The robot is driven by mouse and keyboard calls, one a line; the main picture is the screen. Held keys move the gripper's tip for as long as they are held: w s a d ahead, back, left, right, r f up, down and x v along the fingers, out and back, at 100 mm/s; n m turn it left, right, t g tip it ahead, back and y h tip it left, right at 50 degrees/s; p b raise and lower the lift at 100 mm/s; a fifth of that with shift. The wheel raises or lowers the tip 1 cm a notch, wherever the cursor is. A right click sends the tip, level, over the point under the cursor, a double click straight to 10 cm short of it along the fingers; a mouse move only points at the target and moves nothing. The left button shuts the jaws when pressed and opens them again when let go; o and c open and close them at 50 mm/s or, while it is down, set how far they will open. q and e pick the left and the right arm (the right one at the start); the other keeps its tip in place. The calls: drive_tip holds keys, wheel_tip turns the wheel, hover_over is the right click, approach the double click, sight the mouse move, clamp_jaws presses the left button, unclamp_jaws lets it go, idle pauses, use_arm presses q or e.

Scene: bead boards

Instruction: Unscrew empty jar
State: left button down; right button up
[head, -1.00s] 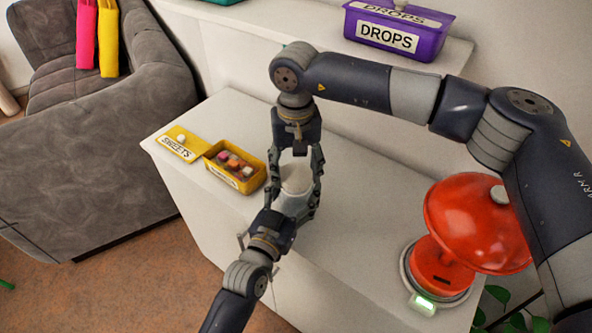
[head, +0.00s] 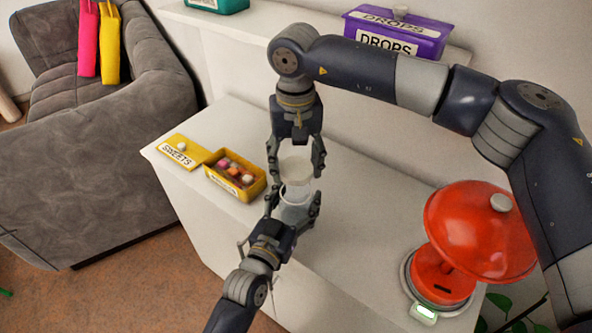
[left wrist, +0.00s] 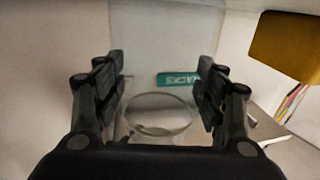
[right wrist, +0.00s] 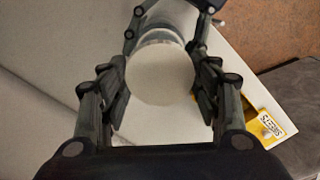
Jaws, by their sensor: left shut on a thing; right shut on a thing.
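The clear jar (head: 293,214) is above the white counter, between the fingers of my left gripper (head: 292,207), which is shut on it. Its round outline shows in the left wrist view (left wrist: 160,112), and it looks empty. The white round lid (head: 297,164) is between the fingers of my right gripper (head: 297,168), shut on it from above. In the head view the lid sits just above the jar's mouth and looks apart from it. In the right wrist view the lid's flat face (right wrist: 160,75) hides much of the jar.
A yellow box of sweets (head: 226,187) with its labelled lid (head: 180,152) beside it stands left of the grippers. A red lidded device (head: 478,232) stands at right. A purple DROPS box (head: 395,38) is on the back shelf. The counter between jar and red device is clear.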

use_arm(q)
drive_tip(key=shift+c, duration=1.4)
unclamp_jaws()
drive_tip(key=v, duration=1.2)
